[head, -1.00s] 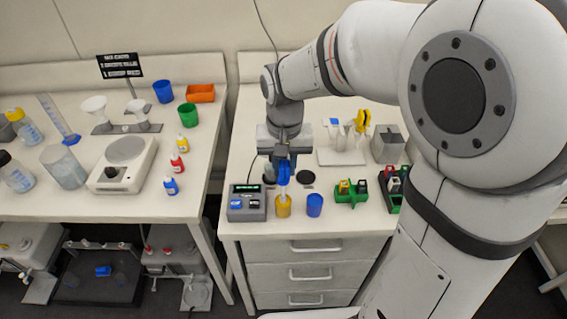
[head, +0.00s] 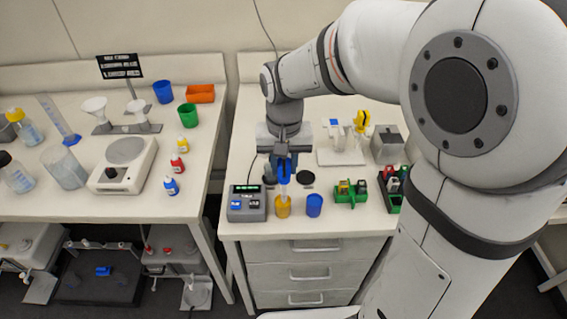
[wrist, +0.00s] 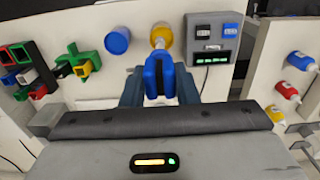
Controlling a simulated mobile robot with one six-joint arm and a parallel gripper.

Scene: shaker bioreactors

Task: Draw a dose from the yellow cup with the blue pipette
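The yellow cup (head: 283,207) stands near the front edge of the right-hand bench. It also shows at the top of the wrist view (wrist: 161,36). My gripper (head: 284,160) is shut on the blue pipette (head: 284,178), which hangs upright over the yellow cup. In the wrist view the blue pipette (wrist: 158,75) sits between the fingers. The pale lower end of the pipette reaches down to the cup's mouth; I cannot tell how deep its tip is inside.
A blue cup (head: 314,205) stands just right of the yellow cup, and a grey device with a green display (head: 247,203) just left. A green rack (head: 350,193) is further right. A pipette stand (head: 341,156) and a grey box (head: 387,148) are behind.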

